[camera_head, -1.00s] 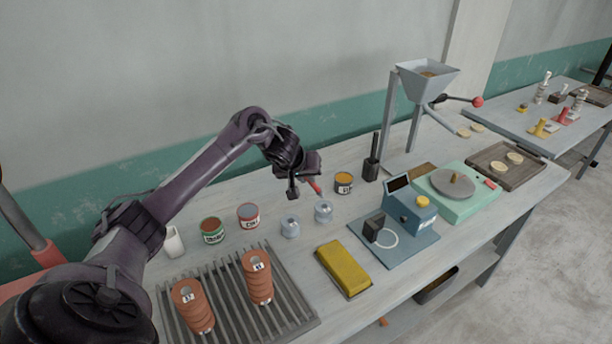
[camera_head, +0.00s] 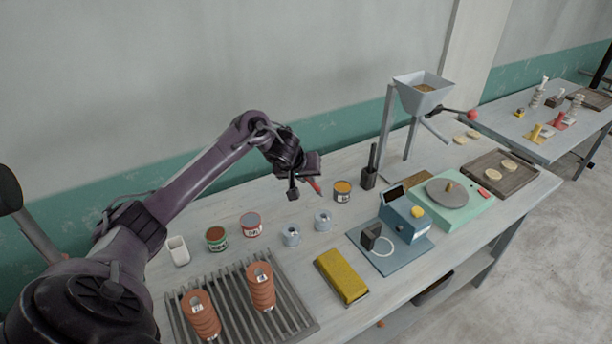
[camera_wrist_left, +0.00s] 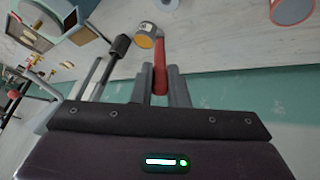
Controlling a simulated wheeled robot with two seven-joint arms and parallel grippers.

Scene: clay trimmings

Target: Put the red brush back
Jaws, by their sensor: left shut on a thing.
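My left gripper (camera_head: 306,188) is above the back of the bench, shut on the red brush (camera_head: 315,187). In the left wrist view the red brush (camera_wrist_left: 160,62) stands between the two grey fingers (camera_wrist_left: 161,84); its far end overlaps the can with orange contents. An open white cup (camera_head: 178,250) stands at the left of the bench and looks empty. A dark upright holder (camera_head: 369,179) with a dark handle in it stands to the right of the gripper. My right gripper is not in view.
Cans with green (camera_head: 217,239), red (camera_head: 251,225) and yellow (camera_head: 342,191) tops or labels stand near two glass jars (camera_head: 291,235). Ribbed terracotta pieces stand on a slatted rack (camera_head: 235,318). A yellow block (camera_head: 341,276), blue device (camera_head: 404,217) and hopper (camera_head: 424,92) are farther right.

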